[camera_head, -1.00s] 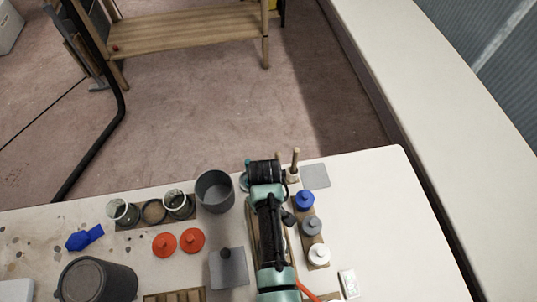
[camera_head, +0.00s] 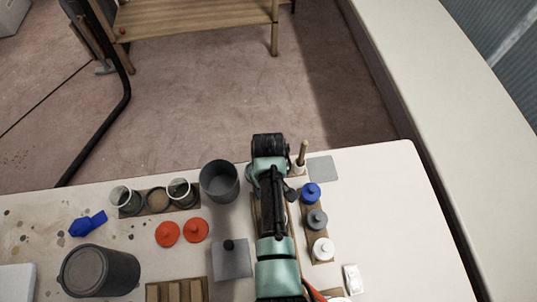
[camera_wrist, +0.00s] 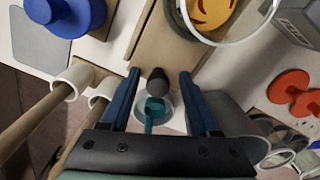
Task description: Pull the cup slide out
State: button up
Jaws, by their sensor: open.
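A dark rounded knob (camera_wrist: 157,80) shows in the wrist view at the end of a pale wooden board (camera_wrist: 168,42), which seems to be the cup slide. My gripper (camera_wrist: 160,74) is open, with one blue finger on each side of the knob; I cannot tell whether either finger touches it. A clear round cup rim with a yellow-orange inside (camera_wrist: 208,12) stands over the board at the top. In the head view my arm covers most of the board (camera_head: 256,212), and the knob and fingers are hidden.
A teal item (camera_wrist: 154,112) in a pale round holder lies just past the knob. Two wooden pegs in white sockets (camera_wrist: 72,80) are close on the left. A grey pot (camera_head: 219,182), red lids (camera_head: 195,230) and a row of knobbed pieces (camera_head: 317,219) flank my arm.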

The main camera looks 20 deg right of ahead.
notch_tip(320, 180, up, 13)
jog(key=shift+p, duration=0.35)
dwell(0.6)
